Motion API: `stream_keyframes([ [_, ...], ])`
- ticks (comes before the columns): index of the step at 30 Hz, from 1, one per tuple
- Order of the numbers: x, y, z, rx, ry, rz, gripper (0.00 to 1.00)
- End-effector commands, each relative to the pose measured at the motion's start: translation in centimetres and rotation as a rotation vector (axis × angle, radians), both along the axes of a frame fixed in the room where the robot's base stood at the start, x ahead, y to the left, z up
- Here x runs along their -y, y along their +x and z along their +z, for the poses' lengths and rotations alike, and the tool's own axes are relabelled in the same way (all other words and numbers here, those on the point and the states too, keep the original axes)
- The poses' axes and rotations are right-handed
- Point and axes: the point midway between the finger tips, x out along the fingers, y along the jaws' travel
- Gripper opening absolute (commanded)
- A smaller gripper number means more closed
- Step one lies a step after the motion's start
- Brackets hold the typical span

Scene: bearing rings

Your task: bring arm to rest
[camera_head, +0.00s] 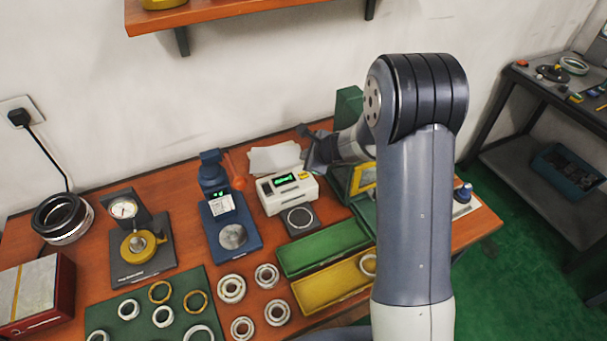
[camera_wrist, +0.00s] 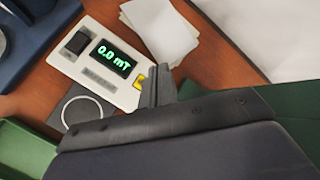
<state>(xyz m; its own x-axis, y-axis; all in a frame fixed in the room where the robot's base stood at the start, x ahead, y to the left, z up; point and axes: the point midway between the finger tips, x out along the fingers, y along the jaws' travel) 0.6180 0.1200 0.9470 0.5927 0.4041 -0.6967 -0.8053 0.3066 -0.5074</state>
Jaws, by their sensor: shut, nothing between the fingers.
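My arm rises at the right of the head view and bends over toward the table. My gripper (camera_head: 312,146) hangs above the back of the table, just behind and right of a white meter box (camera_head: 288,191). The wrist view shows my gripper (camera_wrist: 158,85) shut and empty in front of the white meter box (camera_wrist: 95,62), whose green display reads 0.0 mT. My gripper appears raised above the table; whether it touches anything cannot be told. Part of the table's right side is hidden behind my arm.
Green (camera_head: 322,247) and yellow (camera_head: 325,287) trays lie close to my arm. A blue instrument (camera_head: 231,222), a dial gauge stand (camera_head: 140,243) and several loose rings fill the table (camera_head: 186,185). Paper sheets (camera_head: 274,158) lie behind the meter. A wall shelf (camera_head: 220,14) hangs above.

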Motion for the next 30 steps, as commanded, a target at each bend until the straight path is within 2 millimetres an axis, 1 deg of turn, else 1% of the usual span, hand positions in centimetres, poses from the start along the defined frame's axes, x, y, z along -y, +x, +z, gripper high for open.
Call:
stream_keyframes([
  [8,0.0,0.0,-0.7,0.0,0.0,0.0,0.0],
  [13,0.0,0.0,-2.1,-0.001,0.001,0.0,0.0],
  [14,0.0,0.0,-1.3,-0.001,0.001,0.0,0.0],
  [15,0.0,0.0,-1.1,-0.003,0.001,0.0,0.0],
  [19,0.0,0.0,-0.9,-0.004,0.0,0.0,0.0],
  [24,0.0,0.0,1.6,0.002,0.0,0.001,0.0],
  [30,0.0,0.0,3.5,0.0,0.0,0.0,0.0],
])
